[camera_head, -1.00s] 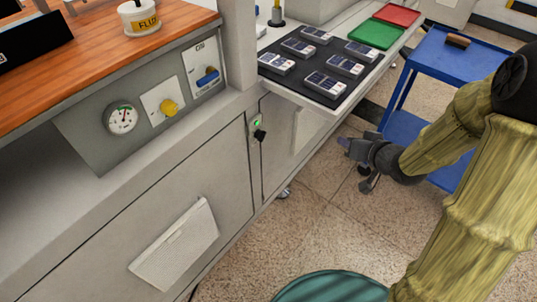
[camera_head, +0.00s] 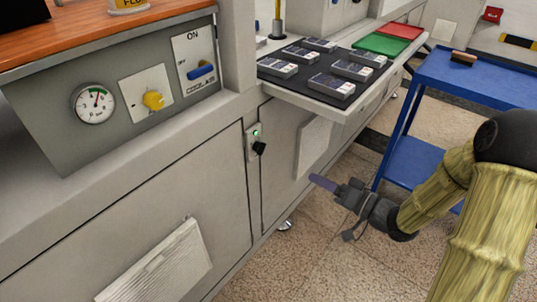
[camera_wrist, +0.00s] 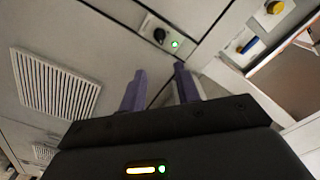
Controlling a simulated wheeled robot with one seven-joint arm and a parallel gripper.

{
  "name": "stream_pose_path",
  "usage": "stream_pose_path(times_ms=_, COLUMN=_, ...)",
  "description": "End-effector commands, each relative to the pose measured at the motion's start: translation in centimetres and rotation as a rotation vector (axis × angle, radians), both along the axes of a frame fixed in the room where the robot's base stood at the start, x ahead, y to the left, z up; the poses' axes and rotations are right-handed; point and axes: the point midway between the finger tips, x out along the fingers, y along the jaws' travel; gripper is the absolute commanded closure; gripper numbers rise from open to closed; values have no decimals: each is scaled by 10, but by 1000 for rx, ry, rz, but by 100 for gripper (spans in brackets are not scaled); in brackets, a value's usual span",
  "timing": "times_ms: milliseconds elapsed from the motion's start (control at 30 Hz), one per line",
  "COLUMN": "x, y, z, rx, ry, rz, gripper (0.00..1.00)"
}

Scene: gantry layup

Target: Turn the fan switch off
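A control panel (camera_head: 120,95) on the cabinet front at the left carries a blue-handled switch (camera_head: 201,71) on a white plate. "ON" is above the handle and a smaller mark, perhaps "OFF", to its left; the handle lies nearly sideways. The nameplate below is unreadable, so I cannot tell if this is the fan switch. A yellow knob (camera_head: 153,100) and round gauge (camera_head: 94,103) sit left of it. A grey plate with a lit green light and black knob or plug (camera_head: 259,147) is lower right. My gripper (camera_wrist: 160,68) is open and empty, right of and below these controls.
A worktop (camera_head: 345,100) with a black mat and several packaged items juts out above my gripper. Green (camera_head: 381,44) and red (camera_head: 400,31) trays lie behind. A blue cart (camera_head: 470,75) stands at right. A vented cover (camera_head: 160,265) is lower left. Floor between is clear.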

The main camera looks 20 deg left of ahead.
Motion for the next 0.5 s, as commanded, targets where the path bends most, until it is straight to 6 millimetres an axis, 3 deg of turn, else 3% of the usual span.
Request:
stream_pose_path(times_ms=267, x=9, y=20, z=-2, rx=-2, ry=-2, rz=0, gripper=68)
stream_pose_path(times_ms=500, x=24, y=59, z=-2, rx=-1, ry=-3, rz=1, gripper=68)
